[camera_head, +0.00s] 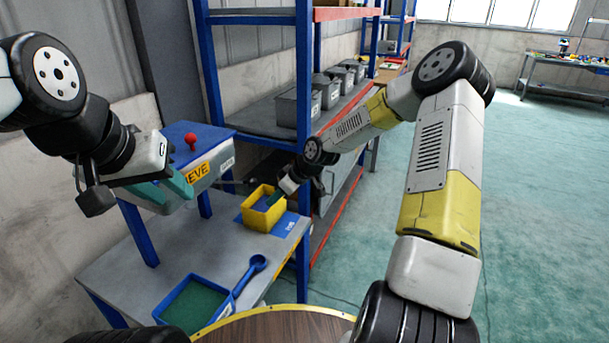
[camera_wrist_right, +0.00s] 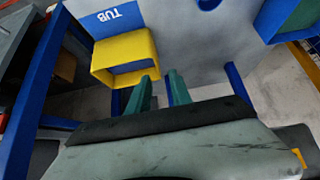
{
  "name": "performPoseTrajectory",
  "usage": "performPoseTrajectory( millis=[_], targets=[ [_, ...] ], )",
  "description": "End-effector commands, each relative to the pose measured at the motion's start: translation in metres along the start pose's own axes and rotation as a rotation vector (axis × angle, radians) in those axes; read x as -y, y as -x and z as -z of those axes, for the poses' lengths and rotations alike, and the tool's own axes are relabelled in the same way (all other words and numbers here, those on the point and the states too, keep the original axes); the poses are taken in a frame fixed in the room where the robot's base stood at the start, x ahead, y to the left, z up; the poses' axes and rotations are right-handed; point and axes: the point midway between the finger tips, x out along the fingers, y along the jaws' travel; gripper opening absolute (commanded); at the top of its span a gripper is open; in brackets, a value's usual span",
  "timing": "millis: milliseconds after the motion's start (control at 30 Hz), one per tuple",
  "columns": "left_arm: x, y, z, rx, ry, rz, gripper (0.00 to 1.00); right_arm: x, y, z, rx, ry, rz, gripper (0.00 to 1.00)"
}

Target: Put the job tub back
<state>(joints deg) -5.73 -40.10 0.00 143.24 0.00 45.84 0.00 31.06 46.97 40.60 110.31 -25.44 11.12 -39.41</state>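The yellow job tub (camera_head: 262,213) stands upright at the far right end of the grey bench, at a blue patch (camera_head: 285,226) marked TUB. In the right wrist view the tub (camera_wrist_right: 125,45) is just left of my fingers, and the TUB patch (camera_wrist_right: 112,20) shows beyond it. My right gripper (camera_head: 278,196) is at the tub's rim. In the wrist view its teal fingers (camera_wrist_right: 159,77) are apart with a clear gap, the left one close to the tub's near corner. I cannot tell whether they touch it. My left gripper (camera_head: 170,195) is open and empty above the bench, left of the tub.
A grey box with a red knob (camera_head: 192,137) stands behind my left gripper. A blue tray (camera_head: 195,303) and blue scoop (camera_head: 250,275) are on the near bench. A blue rack with grey bins (camera_head: 300,103) rises behind the tub. A round wooden top (camera_head: 280,328) is nearest.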

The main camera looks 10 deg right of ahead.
Motion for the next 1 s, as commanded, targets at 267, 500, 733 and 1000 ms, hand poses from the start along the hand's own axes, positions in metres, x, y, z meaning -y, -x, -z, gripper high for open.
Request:
performPoseTrajectory(
  millis=[267, 500, 733, 1000],
  targets=[
    [0.000, 0.000, 0.000, 0.000, 0.000, 0.000, 0.36, 0.028, 0.122, 0.000, 0.233, -0.093, -0.151, 0.25],
    [0.000, 0.000, 0.000, 0.000, 0.000, 0.000, 0.36, 0.069, 0.234, -0.003, 0.286, -0.287, -0.313, 0.25],
    [0.000, 0.000, 0.000, 0.000, 0.000, 0.000, 0.36, 0.131, 0.324, -0.016, 0.203, -0.529, -0.407, 0.25],
    [0.000, 0.000, 0.000, 0.000, 0.000, 0.000, 0.36, 0.194, 0.374, -0.039, 0.062, -0.756, -0.383, 0.25]
  ],
)
